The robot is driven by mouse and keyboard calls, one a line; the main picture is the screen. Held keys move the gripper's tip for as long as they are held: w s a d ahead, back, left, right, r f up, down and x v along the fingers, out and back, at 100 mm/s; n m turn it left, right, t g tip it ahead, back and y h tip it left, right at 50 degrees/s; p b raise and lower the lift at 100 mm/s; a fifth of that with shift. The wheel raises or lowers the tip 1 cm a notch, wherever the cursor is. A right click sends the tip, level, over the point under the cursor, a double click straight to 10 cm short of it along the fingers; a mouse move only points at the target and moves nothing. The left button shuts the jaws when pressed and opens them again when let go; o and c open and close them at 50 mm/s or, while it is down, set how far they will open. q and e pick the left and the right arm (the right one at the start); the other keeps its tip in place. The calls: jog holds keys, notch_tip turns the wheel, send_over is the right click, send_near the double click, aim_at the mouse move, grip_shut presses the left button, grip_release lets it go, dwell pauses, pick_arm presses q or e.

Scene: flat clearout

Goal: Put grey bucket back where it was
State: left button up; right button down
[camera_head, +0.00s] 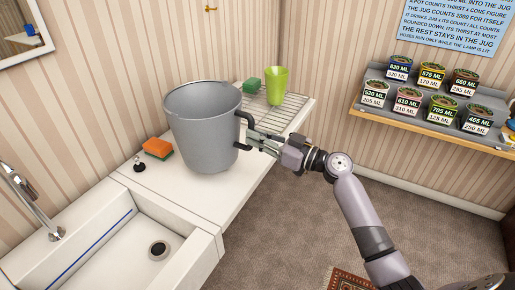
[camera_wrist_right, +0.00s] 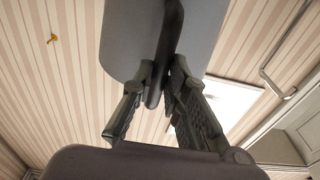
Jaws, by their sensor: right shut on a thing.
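The grey bucket (camera_head: 202,128) is upright over the white counter, just right of the sink, its open top facing up. I cannot tell whether its base touches the counter. Its dark side handle (camera_head: 241,133) faces right. My right gripper (camera_head: 250,139) comes in from the right and is shut on this handle. In the right wrist view the bucket (camera_wrist_right: 128,42) fills the top, and the dark handle (camera_wrist_right: 168,45) runs down between the fingers of my right gripper (camera_wrist_right: 161,75). My left gripper is not in view.
An orange and green sponge (camera_head: 158,148) and a small black stopper (camera_head: 138,164) lie left of the bucket. The sink (camera_head: 110,250) is in front. Labelled cans (camera_head: 443,108) fill a wall shelf at right.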

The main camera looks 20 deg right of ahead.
notch_tip(320, 180, down, 4)
jog(key=shift+f, duration=0.1)
jog(key=c, duration=1.6)
grip_release()
jog(key=shift+f, duration=0.1)
